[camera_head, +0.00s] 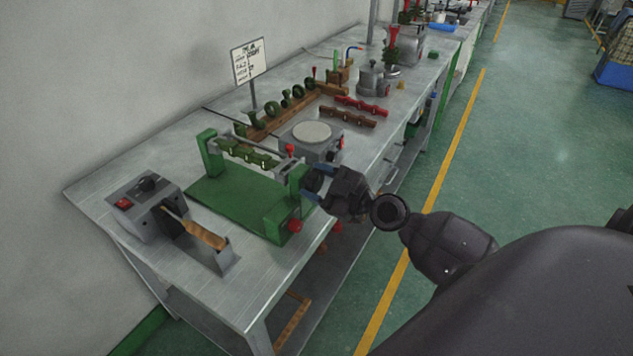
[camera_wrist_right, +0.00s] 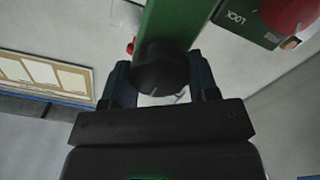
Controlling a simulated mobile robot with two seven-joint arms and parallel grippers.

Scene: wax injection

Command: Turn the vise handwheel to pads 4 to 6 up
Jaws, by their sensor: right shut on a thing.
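The green vise (camera_head: 235,205) stands on the near half of the metal bench, with a bar between its two uprights. Several dark green pads (camera_head: 248,155) sit in a row along that bar. The dark handwheel (camera_head: 312,181) is on the outer side of the right upright, partly hidden by my gripper. In the wrist view the handwheel (camera_wrist_right: 162,76) is a black knob between the two fingers. My right gripper (camera_head: 322,186) is shut on it. Which pad numbers face up is too small to read. My left gripper is not in view.
A red knob (camera_head: 295,226) is low on the vise's right upright; the wrist view shows a LOCK label (camera_wrist_right: 236,17) by a red knob. A grey box with an iron-like tool (camera_head: 205,236) stands at left. A round-plated device (camera_head: 311,133) and a sign (camera_head: 248,62) are behind.

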